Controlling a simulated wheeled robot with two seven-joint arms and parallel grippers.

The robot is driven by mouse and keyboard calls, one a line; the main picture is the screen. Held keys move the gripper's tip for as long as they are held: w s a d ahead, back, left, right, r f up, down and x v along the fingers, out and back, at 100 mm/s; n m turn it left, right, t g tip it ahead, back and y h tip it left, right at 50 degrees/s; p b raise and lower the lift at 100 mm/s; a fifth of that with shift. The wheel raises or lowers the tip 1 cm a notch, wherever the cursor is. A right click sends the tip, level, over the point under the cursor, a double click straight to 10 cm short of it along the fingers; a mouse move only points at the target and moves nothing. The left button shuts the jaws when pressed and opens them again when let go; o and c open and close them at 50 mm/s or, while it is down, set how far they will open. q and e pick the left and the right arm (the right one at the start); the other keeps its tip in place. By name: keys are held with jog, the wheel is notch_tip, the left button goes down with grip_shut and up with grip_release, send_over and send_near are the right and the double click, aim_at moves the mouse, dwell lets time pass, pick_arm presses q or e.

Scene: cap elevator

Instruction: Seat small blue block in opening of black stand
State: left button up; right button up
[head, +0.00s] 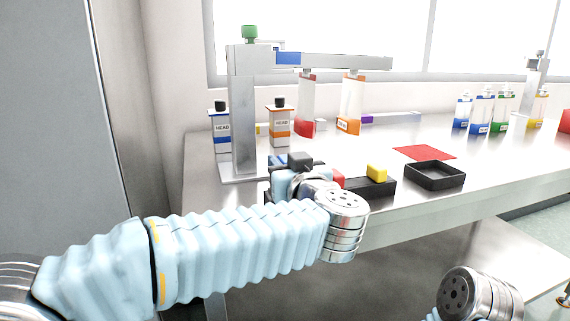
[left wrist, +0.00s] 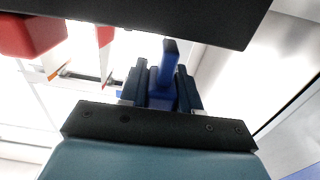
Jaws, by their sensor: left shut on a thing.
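The black stand (head: 378,187) lies low and long near the front edge of the table, with a yellow block (head: 377,172) and a red block (head: 338,179) on it. My left gripper (head: 283,162) is at the stand's left end, partly hidden by its own wrist. In the left wrist view my left gripper (left wrist: 162,88) is shut on the small blue block (left wrist: 169,60). The block's narrow end points at the dark stand (left wrist: 190,15), close to its edge; I cannot tell whether they touch. The opening is not visible. My right gripper is out of view.
A grey elevator post (head: 242,120) with a horizontal arm stands behind my left gripper. Bottles (head: 280,127) stand around it. A black open tray (head: 435,176) and a red sheet (head: 424,153) lie to the right of the stand. The table middle behind the tray is clear.

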pick_arm(q)
jog(key=shift+f+b, duration=0.9)
jog(key=shift+f, duration=0.85)
jog(key=shift+r, duration=0.1)
dwell(0.4)
jog(key=shift+r+p, duration=0.25)
jog(key=shift+p, duration=0.35)
dwell(0.3)
jog(key=shift+p, duration=0.45)
dwell(0.3)
jog(key=shift+p, duration=0.3)
